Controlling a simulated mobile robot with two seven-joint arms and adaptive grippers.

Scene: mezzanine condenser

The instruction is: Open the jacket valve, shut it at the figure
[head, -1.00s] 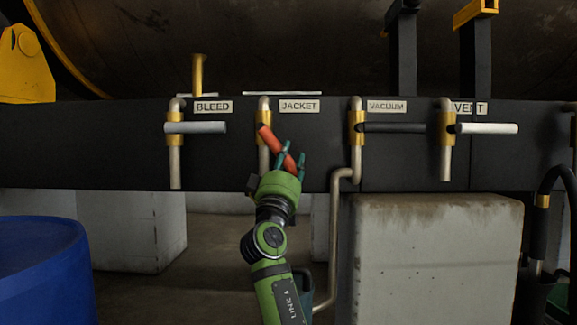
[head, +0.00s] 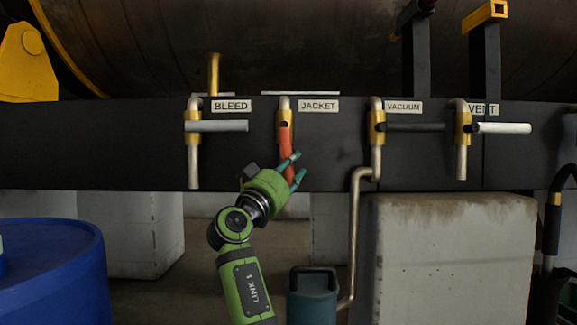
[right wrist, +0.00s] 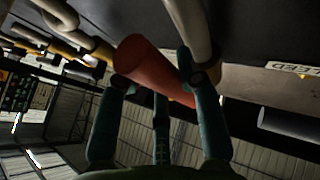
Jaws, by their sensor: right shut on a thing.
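My right gripper (head: 291,171) is shut on the lever's lower end, coming from below. In the right wrist view the lever (right wrist: 150,66) lies between the teal fingers (right wrist: 158,88). The fingers hide part of the lever and pipe. My left gripper is not in view.
The bleed lever (head: 220,126), vacuum lever (head: 415,127) and white vent lever (head: 503,128) stick out sideways to the right. A blue drum (head: 55,265) stands at the lower left, a teal container (head: 312,300) below the valves, and a concrete block (head: 450,260) at the right.

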